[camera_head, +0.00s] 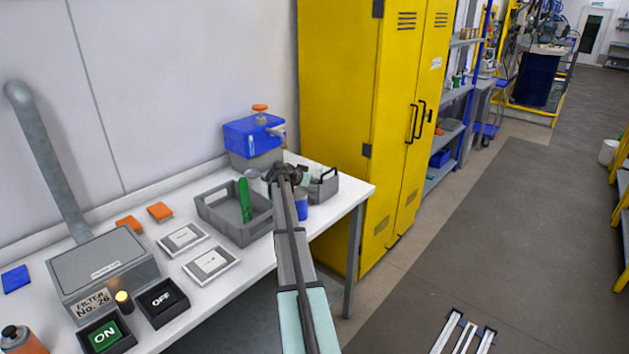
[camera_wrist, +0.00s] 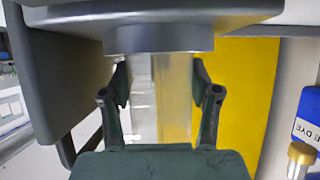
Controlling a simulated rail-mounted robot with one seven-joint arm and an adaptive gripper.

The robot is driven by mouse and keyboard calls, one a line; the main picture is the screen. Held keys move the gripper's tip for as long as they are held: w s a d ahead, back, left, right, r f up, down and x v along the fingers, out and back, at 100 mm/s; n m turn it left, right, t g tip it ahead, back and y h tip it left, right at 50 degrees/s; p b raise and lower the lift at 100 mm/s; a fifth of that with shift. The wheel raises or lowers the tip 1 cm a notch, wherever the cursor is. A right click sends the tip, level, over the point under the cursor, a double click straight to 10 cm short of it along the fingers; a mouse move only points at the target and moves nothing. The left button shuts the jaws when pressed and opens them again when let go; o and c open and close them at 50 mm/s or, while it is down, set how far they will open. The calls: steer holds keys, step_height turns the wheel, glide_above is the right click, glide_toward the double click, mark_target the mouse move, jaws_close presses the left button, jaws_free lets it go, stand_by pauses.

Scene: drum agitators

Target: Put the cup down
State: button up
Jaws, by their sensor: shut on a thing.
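My gripper (camera_head: 285,177) is at the far right part of the white table, near the blue and grey dispenser-like unit. In the wrist view its two fingers (camera_wrist: 160,95) are closed around a clear, see-through thing, which I take to be the cup (camera_wrist: 172,115). The yellow cabinet shows through and behind it. A grey round part (camera_wrist: 158,38) lies directly beyond the fingertips; I cannot tell whether the cup touches it. In the head view the arm and gripper hide most of the cup.
A grey tray (camera_head: 213,226) with a green item stands left of my gripper. A blue-grey unit (camera_head: 252,140) stands behind, a small grey caddy (camera_head: 325,187) to the right. A blue-labelled dye bottle (camera_wrist: 308,125) is close by. The yellow cabinet (camera_head: 345,120) borders the table.

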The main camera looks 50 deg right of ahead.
steer(key=shift+f, duration=0.2)
steer(key=o, duration=1.3)
steer(key=shift+r, duration=0.1)
steer(key=shift+c, duration=0.2)
steer(key=shift+r, duration=0.1)
steer(key=shift+r+p, duration=0.1)
steer(key=shift+p, duration=0.2)
steer(key=shift+a, duration=0.35)
steer(key=b+v, duration=0.2)
steer(key=v, duration=0.4)
steer(key=shift+a+r+b, duration=0.3)
steer(key=shift+r, duration=0.05)
